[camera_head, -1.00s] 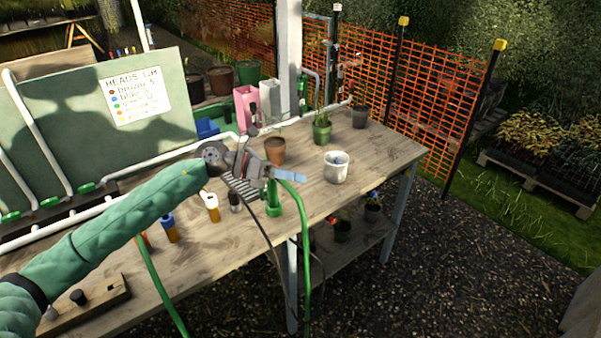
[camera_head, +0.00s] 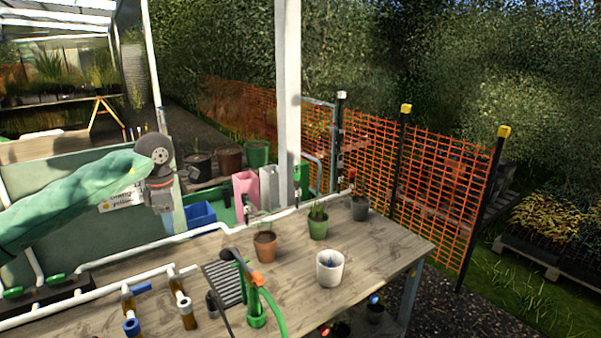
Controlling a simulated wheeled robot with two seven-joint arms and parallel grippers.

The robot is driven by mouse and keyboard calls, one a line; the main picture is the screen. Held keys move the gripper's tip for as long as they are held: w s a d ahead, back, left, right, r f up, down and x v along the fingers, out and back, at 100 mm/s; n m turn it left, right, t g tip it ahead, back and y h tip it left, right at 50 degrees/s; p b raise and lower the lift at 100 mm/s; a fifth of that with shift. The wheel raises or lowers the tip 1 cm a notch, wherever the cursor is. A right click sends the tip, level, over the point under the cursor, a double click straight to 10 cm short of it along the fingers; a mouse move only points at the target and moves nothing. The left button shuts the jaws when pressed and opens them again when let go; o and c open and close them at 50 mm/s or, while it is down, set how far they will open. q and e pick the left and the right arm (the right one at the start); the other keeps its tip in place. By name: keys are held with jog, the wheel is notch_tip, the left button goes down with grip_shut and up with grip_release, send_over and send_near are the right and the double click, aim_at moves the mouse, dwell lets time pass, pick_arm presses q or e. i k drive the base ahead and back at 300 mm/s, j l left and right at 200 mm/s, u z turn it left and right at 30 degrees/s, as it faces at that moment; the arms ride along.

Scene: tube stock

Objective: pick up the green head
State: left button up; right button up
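A green upright cylinder (camera_head: 256,318), which may be the green head, stands on the wooden bench near its front edge. A green handle-like piece and a green hose with an orange fitting (camera_head: 258,281) overlap it, so its top is partly hidden. A blue-collared head (camera_head: 132,328) and a white-collared head (camera_head: 181,300) stand to its left. My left gripper (camera_head: 172,215) is up and to the left of the green cylinder, apart from it, in front of the green board. It points downward; its fingers are too unclear to read. My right gripper is out of view.
A dark slatted grate (camera_head: 224,283) lies beside the green cylinder. A terracotta pot (camera_head: 265,246), a green pot (camera_head: 318,226) and a white pot (camera_head: 330,270) stand behind and right. White pipes (camera_head: 130,254) run along the bench's back.

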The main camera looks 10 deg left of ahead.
aim_at(297, 175)
jog(key=i+l+u, duration=0.1)
jog(key=i+l, duration=0.4)
jog(key=i+l+u, duration=0.1)
jog(key=i+l, duration=0.4)
jog(key=i+l+u, duration=0.1)
jog(key=i+l, duration=0.4)
jog(key=l, duration=0.15)
jog(key=i+l+u, duration=0.1)
jog(key=i+l, duration=0.35)
jog(key=l, duration=0.2)
